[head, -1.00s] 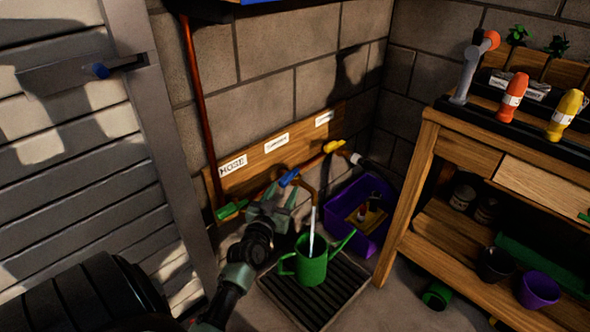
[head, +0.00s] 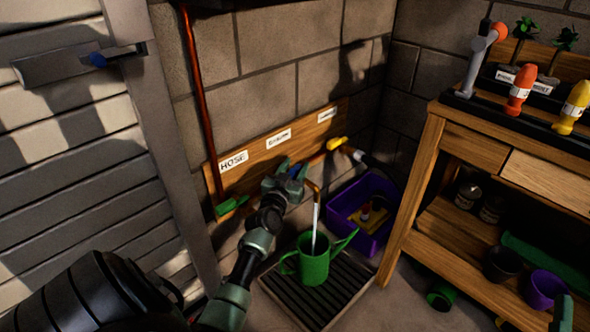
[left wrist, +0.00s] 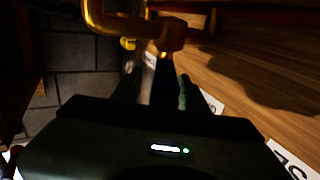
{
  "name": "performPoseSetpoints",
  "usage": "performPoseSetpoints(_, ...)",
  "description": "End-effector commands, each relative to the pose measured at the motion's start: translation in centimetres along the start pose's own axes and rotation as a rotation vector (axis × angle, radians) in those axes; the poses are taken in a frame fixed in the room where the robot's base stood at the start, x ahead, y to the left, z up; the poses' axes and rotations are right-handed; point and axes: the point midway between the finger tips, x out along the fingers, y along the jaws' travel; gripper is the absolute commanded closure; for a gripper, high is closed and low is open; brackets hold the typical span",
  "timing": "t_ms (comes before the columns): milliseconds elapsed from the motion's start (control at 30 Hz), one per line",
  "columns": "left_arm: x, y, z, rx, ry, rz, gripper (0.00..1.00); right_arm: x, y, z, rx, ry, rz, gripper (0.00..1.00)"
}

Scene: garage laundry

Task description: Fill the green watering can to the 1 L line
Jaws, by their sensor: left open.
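The green watering can (head: 313,269) stands upright on a slatted drain tray (head: 342,291). A pale stream (head: 315,230) runs from the copper spout (head: 314,188) down into the can's open top. The water level and the 1 L line cannot be made out. My left gripper (head: 290,171) is open at the blue tap handle (head: 298,171), which is partly hidden by the fingers; contact cannot be told. In the left wrist view my dark fingers (left wrist: 163,88) reach toward brass pipework (left wrist: 135,30). A grey-green tip (head: 562,313) at lower right may be my right gripper.
A wooden board carries labels, one reading HOSE (head: 234,161), with a green tap handle (head: 231,205) at left and a yellow one (head: 337,143) at right. A purple crate (head: 375,243) stands behind the can. A wooden workbench (head: 414,190) bounds the right side.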

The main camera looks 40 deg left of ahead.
Motion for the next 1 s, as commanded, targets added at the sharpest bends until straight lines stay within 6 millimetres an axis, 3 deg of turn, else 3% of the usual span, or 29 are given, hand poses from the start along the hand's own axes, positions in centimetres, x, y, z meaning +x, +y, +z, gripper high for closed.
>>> performPoseSetpoints(233,0.01,-0.06,0.06,-0.001,-0.001,-0.001,0.59,0.01,-0.01,-0.07,0.000,0.003,0.000,0.64)
performPoseSetpoints(367,0.00,-0.07,0.09,-0.001,-0.002,-0.001,0.95,0.01,-0.01,-0.05,0.000,0.002,0.000,0.64)
performPoseSetpoints(400,-0.01,-0.07,0.10,-0.001,-0.002,-0.001,1.00,0.01,-0.01,-0.05,0.000,0.002,0.000,0.64)
performPoseSetpoints(1000,-0.06,-0.07,0.23,-0.002,-0.004,-0.001,1.00,0.02,0.01,-0.02,0.000,0.001,0.000,0.64)
